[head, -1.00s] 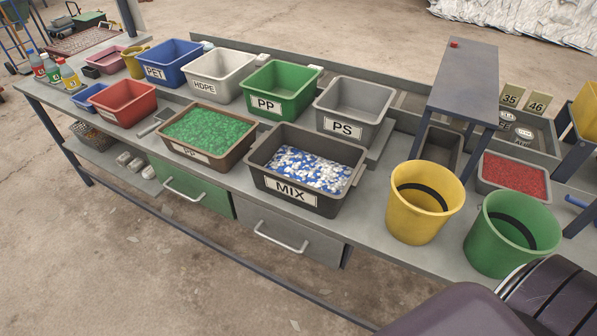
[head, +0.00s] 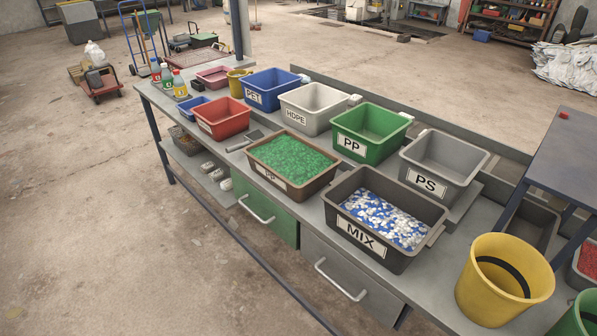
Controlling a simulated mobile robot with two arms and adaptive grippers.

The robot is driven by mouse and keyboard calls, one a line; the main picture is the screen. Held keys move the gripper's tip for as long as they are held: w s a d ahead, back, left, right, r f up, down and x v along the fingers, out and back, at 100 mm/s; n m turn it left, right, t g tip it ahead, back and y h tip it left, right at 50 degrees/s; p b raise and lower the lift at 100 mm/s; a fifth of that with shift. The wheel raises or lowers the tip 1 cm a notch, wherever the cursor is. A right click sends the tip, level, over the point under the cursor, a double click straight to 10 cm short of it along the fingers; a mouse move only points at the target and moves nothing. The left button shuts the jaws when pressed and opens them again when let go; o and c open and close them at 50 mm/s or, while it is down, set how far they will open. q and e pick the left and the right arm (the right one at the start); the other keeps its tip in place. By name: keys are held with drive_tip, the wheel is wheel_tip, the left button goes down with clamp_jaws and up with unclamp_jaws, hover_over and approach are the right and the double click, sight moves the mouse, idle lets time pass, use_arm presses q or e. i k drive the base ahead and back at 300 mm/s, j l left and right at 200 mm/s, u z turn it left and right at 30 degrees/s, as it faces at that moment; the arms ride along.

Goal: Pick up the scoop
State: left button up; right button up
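A grey scoop-like tool (head: 248,140) lies on the workbench (head: 310,218) in the head view, left of centre. It sits between the red bin (head: 222,117) and the brown PP bin (head: 292,161) of green flakes. It is small in the picture and partly hidden by the brown bin's rim, so its exact shape is hard to tell. Neither of my grippers is in view.
A row of blue PET (head: 271,98), white HDPE (head: 309,116), green PP (head: 366,143) and grey PS (head: 440,177) bins stands behind. A MIX bin (head: 399,258) and yellow bucket (head: 489,302) stand to the right. Open floor (head: 80,230) lies left.

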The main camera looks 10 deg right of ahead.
sight(255, 136)
drive_tip(key=z, duration=0.15)
drive_tip(key=i+j+z, duration=0.3)
drive_tip(key=z, duration=0.15)
drive_tip(key=i+j+z, duration=0.2)
drive_tip(key=j+z, duration=0.2)
drive_tip(key=i+j, duration=0.05)
drive_tip(key=j, duration=0.05)
